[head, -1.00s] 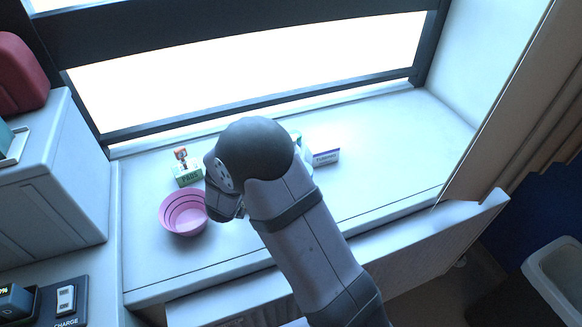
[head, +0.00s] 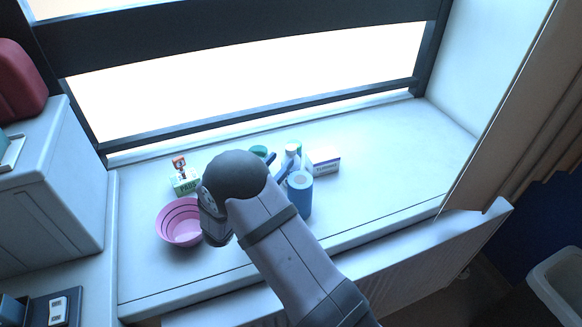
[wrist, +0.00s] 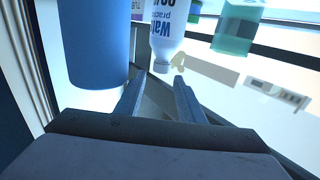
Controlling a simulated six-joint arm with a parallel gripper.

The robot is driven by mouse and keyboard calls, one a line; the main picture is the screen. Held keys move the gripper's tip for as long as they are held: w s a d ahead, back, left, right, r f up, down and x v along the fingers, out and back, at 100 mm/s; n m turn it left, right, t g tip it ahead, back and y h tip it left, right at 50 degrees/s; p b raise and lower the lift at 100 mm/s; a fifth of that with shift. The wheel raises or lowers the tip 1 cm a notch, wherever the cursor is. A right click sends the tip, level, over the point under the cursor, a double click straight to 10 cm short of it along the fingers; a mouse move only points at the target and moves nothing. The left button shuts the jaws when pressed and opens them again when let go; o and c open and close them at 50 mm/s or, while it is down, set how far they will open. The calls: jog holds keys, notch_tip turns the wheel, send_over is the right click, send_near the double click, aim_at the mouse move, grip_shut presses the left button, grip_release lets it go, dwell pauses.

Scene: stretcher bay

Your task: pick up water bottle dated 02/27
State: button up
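A white bottle (wrist: 163,38) with dark blue lettering hangs upside down in the wrist view, ahead of my fingers; the words "Water" and "practice" can be made out, but I cannot read a date. In the head view the white bottle (head: 293,150) stands beyond my arm, partly hidden. A green bottle (wrist: 236,30) is to its right in the wrist view; its green top (head: 259,151) shows in the head view. My gripper (wrist: 158,88) is open and empty, its two fingers apart and short of the white bottle.
A blue roll (head: 300,196) stands close to my gripper and fills the left of the wrist view. A white and purple box (head: 324,161) is at right. A pink bowl (head: 180,222) and a green box (head: 185,181) are at left. The sill's right part is clear.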

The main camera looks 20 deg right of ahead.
aim_at(288, 151)
jog(key=shift+p+x, duration=1.35)
jog(key=shift+x, duration=1.25)
jog(key=shift+a, duration=0.1)
grip_shut()
